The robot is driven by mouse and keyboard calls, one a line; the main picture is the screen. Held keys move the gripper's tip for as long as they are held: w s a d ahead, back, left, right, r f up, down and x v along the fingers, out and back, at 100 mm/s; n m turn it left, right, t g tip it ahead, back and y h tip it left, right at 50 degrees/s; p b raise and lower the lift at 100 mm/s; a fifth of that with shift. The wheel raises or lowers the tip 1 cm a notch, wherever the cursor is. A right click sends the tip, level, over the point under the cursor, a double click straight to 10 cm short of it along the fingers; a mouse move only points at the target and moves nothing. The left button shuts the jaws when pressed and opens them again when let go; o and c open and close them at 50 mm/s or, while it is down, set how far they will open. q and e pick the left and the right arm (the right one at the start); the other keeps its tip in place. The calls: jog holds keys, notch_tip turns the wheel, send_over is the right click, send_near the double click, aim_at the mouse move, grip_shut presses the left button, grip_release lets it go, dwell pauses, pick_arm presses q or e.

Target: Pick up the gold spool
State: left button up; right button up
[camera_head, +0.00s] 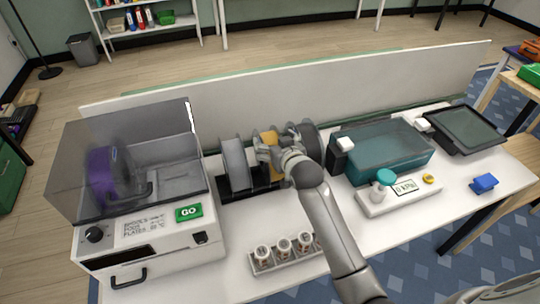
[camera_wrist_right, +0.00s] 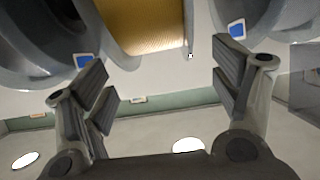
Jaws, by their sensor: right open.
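The gold spool (camera_head: 264,157) stands upright in a black rack (camera_head: 228,194) at the middle of the white table, between grey spools. It also shows at the top of the right wrist view (camera_wrist_right: 150,28), with gold filament and a pale flange. My right gripper (camera_head: 277,146) is at the gold spool and hides part of it in the head view. In the right wrist view its two fingers (camera_wrist_right: 160,75) are spread wide and empty, with the gold spool ahead of the gap between them. My left gripper is not in view.
A grey spool (camera_head: 235,163) stands left of the gold one, and another (camera_head: 311,141) stands close on the right. A machine with a purple spool (camera_head: 107,174) is at the left. A teal-tinted bin (camera_head: 385,155) is at the right. A tray of small jars (camera_head: 284,252) sits in front.

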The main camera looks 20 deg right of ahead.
aim_at(272, 138)
jog(key=shift+x, duration=1.7)
jog(key=shift+d, duration=0.1)
jog(key=shift+s, duration=0.1)
grip_shut()
jog(key=shift+r, duration=0.2)
